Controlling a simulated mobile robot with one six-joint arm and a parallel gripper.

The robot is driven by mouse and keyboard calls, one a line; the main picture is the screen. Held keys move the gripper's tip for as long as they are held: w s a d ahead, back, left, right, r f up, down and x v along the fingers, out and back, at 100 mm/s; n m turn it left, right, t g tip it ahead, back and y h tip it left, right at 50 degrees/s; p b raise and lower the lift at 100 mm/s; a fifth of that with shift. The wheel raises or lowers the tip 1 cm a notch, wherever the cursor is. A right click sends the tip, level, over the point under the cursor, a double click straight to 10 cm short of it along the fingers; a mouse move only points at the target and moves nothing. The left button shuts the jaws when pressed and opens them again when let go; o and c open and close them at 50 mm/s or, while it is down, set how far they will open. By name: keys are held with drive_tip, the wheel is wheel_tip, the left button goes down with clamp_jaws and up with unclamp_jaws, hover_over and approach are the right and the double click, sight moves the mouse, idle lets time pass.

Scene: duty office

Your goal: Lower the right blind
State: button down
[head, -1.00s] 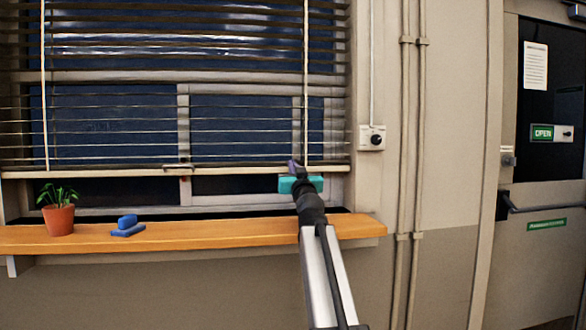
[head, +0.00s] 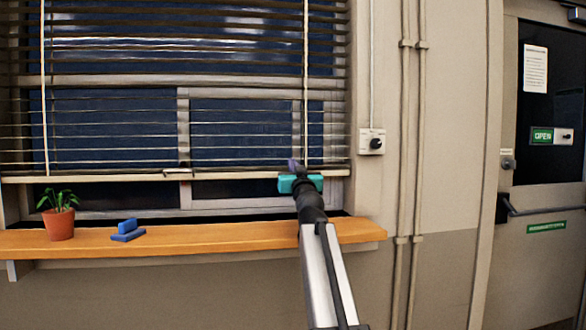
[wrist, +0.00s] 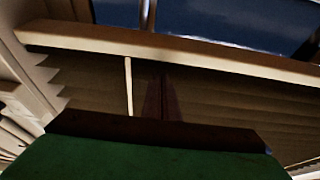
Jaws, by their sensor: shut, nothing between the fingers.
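A dark slatted blind (head: 240,128) hangs over the window in the head view, its pale bottom rail (head: 110,178) a little above the sill. A small pull handle (head: 178,171) sits at the middle of that rail. Only this one blind is in view. My gripper (head: 293,166) is shut and empty, overlapping the rail's right part in the picture; contact cannot be told. In the wrist view, the rail (wrist: 220,58) crosses the top, with slats and a thin pale cord beyond the dark fingers (wrist: 162,97).
A wooden sill (head: 190,238) runs below the window. It holds a potted plant (head: 59,220) and a blue object (head: 127,230) at the left. A wall switch box (head: 372,142), pipes (head: 409,150) and a door (head: 550,180) are on the right.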

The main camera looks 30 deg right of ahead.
wheel_tip(320, 180, up, 2)
drive_tip(key=shift+r+p, duration=0.15)
drive_tip(key=shift+p, duration=0.45)
drive_tip(key=v, duration=1)
